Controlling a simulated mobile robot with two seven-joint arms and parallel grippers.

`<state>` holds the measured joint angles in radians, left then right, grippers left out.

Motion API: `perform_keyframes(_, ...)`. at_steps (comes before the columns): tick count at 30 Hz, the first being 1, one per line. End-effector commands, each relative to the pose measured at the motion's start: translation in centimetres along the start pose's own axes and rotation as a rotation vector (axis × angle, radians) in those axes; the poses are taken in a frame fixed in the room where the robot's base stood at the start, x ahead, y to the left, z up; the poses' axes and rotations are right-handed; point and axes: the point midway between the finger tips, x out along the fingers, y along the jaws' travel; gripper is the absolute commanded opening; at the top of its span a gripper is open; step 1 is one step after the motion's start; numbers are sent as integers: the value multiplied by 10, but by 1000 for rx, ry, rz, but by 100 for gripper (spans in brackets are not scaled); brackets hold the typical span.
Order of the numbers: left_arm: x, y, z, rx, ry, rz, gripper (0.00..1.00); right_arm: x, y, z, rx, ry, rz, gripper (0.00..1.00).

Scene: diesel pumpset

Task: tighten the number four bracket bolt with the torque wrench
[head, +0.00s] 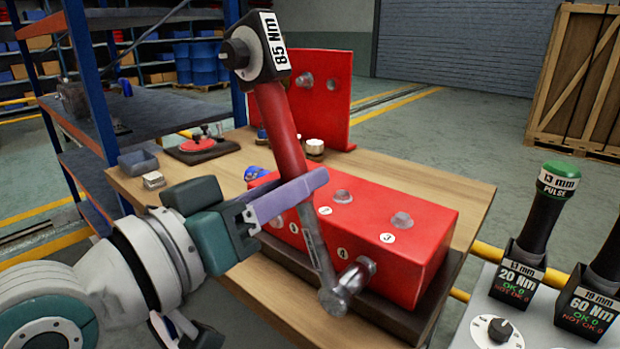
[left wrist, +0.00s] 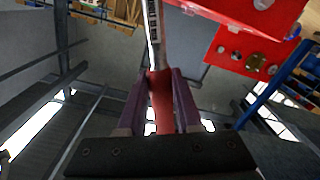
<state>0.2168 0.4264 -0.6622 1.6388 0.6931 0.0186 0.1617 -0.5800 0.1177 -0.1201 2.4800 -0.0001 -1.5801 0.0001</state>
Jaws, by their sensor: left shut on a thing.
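The torque wrench (head: 277,120) has a red handle, a dark end marked 85 Nm at the top and a steel shaft running down to its head (head: 333,300). My left gripper (head: 292,196) is shut on its handle; the handle also shows between the fingers in the left wrist view (left wrist: 161,100). The wrench stands steeply tilted in front of the red block (head: 430,230). Its head is at a steel bolt (head: 359,271) on the block's near side, below the number 4 label (head: 342,254). I cannot tell whether it is fully seated. My right gripper is not in view.
Two more bolts (head: 343,196) (head: 401,220) stand on the block's top. An upright red plate (head: 325,105) stands behind on the wooden bench (head: 470,190). Tool holders marked 20 Nm (head: 517,277) and 60 Nm (head: 590,305) are at right. A blue shelf rack (head: 88,90) is at left.

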Motion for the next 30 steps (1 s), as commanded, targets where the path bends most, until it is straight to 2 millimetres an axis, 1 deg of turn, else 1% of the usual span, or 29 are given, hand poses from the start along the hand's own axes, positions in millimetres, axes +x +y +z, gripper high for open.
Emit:
perform_keyframes(1, 0, 1, -3, 1, 7, 2, 0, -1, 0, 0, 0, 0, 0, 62)
perform_keyframes(16, 1, 1, -3, 1, 8, 2, 0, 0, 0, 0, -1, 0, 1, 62)
perform_keyframes(30, 11, 1, -2, 1, 7, 3, 0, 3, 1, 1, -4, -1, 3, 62)
